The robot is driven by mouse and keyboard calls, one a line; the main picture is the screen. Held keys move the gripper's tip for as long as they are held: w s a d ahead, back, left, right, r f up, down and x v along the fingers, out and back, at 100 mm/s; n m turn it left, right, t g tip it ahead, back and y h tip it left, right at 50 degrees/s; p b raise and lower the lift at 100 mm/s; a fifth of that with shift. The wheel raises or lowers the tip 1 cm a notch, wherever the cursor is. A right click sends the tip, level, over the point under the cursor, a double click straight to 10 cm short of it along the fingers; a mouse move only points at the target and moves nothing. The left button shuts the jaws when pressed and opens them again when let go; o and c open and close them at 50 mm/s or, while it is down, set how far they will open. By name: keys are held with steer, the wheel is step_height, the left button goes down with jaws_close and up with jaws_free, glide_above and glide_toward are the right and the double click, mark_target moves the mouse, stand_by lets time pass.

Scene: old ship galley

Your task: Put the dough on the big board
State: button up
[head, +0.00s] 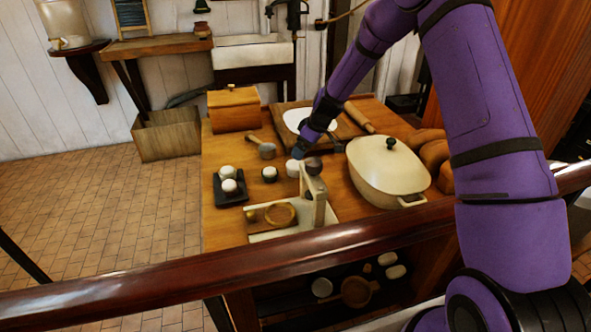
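The big board (345,128) is a wooden board lying at the back of the table, with a flat white round patch or plate (297,117) on it. Pale dough-like balls sit on the left: two (227,171) are on a small black tray, and one (269,172) sits in a small dark cup. Another pale round piece (292,168) is directly below my gripper (298,154). My gripper points down in front of the board. Its fingers are too small and dark to show whether they are open or touching that piece.
A wooden box (234,109) stands at the back left. A lidded cream pot (387,168) stands right, with brown loaves (435,152) beyond it. A rolling pin (359,117) lies by the board. A press-like stand (313,195) is in front. A dark rail (200,270) crosses the foreground.

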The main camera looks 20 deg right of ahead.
mark_target(294, 168)
steer(key=x, duration=1)
steer(key=shift+d, duration=0.1)
steer(key=shift+c, duration=0.5)
steer(key=c, duration=1)
